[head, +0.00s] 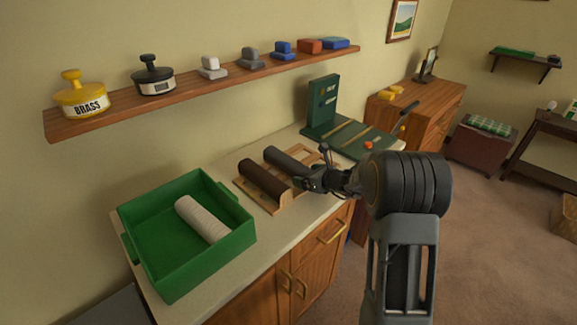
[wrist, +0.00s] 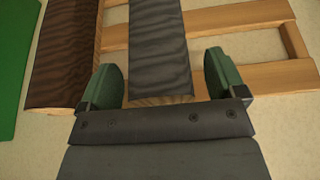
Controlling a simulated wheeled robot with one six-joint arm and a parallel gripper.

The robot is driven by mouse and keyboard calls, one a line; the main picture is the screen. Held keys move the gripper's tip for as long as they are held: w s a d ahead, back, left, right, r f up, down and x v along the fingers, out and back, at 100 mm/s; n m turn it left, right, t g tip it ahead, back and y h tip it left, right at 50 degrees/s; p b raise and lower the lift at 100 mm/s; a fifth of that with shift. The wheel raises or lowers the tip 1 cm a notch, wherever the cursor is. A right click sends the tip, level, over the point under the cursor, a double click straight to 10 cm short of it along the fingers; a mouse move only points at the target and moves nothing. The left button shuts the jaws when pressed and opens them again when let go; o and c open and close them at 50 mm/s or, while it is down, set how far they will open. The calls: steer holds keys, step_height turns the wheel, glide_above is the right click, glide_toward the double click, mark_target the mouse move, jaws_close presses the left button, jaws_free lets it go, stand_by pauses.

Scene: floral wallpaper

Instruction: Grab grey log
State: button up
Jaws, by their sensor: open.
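The grey log (head: 285,160) lies on a wooden rack (head: 272,204) on the counter, beside a dark brown log (head: 263,178). In the wrist view the grey log (wrist: 159,50) runs up the middle of the picture. My gripper (head: 312,178) is at the near end of the grey log. In the wrist view its green-padded fingers (wrist: 162,80) are open, one on each side of the log's near end, with a gap visible on both sides. The brown log (wrist: 66,52) is close to the left finger.
A green bin (head: 243,238) holding a whitish log (head: 202,219) stands on the counter (head: 253,258) at left. A green upright stand (head: 323,104) is behind the rack. A wooden shelf (head: 205,91) with weights and blocks hangs above.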

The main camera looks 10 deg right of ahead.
steer(key=shift+w+a+f, duration=0.25)
steer(key=shift+w+a, duration=0.1)
steer(key=shift+w, duration=0.1)
steer(key=c, duration=1.2)
